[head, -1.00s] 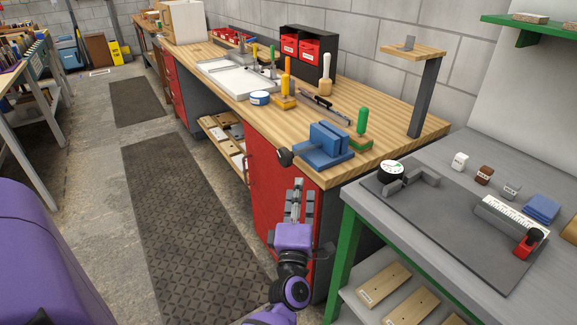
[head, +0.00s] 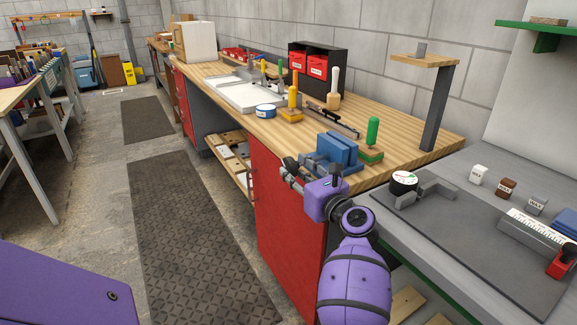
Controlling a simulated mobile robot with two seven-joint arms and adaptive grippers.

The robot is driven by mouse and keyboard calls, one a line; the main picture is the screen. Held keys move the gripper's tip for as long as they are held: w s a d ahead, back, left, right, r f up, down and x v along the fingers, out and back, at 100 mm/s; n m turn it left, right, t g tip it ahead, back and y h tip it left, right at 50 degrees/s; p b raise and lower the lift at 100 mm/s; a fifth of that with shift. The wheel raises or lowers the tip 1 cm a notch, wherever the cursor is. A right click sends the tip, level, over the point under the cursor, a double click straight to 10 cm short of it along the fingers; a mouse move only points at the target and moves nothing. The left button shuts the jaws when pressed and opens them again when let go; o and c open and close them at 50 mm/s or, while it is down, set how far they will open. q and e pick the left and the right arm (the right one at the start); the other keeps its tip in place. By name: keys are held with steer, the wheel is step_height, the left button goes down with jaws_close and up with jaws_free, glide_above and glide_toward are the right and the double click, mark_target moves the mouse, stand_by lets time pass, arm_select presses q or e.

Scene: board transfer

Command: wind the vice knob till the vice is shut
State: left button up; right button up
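The blue vice (head: 341,148) sits on the front edge of the wooden workbench near its right end. Its two jaw blocks stand upright close together; the gap between them is too small to judge. The dark round vice knob (head: 290,163) sticks out past the bench's front edge, on the vice's left side. I cannot tell whether the fingers are closed on the knob.
A green-handled tool in a block (head: 372,135) stands right beside the vice.

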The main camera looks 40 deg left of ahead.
mark_target(288, 166)
arm_select(q)
steer(key=x, duration=0.4)
jaws_close()
